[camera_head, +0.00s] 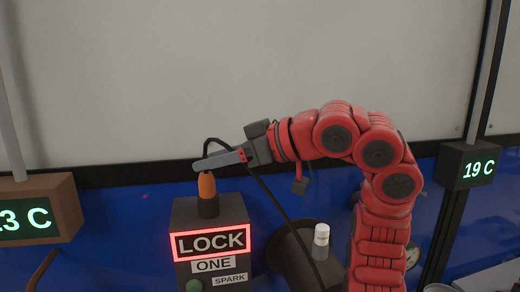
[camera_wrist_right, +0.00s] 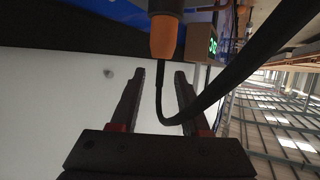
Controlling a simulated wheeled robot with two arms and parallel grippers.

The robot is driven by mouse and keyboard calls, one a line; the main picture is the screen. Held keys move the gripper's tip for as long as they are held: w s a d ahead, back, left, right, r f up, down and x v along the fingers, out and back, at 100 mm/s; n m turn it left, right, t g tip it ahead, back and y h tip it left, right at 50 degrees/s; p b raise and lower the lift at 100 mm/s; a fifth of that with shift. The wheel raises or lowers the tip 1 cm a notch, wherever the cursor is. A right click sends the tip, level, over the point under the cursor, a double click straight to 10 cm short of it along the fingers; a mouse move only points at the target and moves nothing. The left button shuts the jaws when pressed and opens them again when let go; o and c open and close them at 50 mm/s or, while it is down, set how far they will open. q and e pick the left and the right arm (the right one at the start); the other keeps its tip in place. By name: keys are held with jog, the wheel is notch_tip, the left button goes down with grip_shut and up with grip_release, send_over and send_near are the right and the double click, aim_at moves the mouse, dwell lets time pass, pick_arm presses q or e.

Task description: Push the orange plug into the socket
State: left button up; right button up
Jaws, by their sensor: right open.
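The orange plug (camera_head: 207,186) stands upright in the dark socket (camera_head: 208,207) on top of the grey box marked LOCK ONE (camera_head: 185,226). How deep it sits I cannot tell. In the right wrist view the plug (camera_wrist_right: 164,38) is beyond the fingertips, with its wide end in the dark socket (camera_wrist_right: 165,7). A black cable (camera_wrist_right: 160,95) leaves the plug and bends between the fingers. My right gripper (camera_head: 202,165) is level, just above the plug's top; its fingers (camera_wrist_right: 160,76) are apart and not closed on anything. My left gripper is out of view.
The cable (camera_head: 266,190) arches over my right gripper and runs down right. A small white-capped bottle (camera_head: 321,240) stands right of the box, by a dark round container (camera_head: 290,255). Temperature displays stand at left (camera_head: 40,212) and right (camera_head: 470,166). A pale panel rises behind.

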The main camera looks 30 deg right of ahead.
jog(key=b+v, duration=0.3)
jog(key=v, duration=1.2)
jog(key=shift+s+d+r, duration=0.1)
jog(key=shift+d+r, duration=0.05)
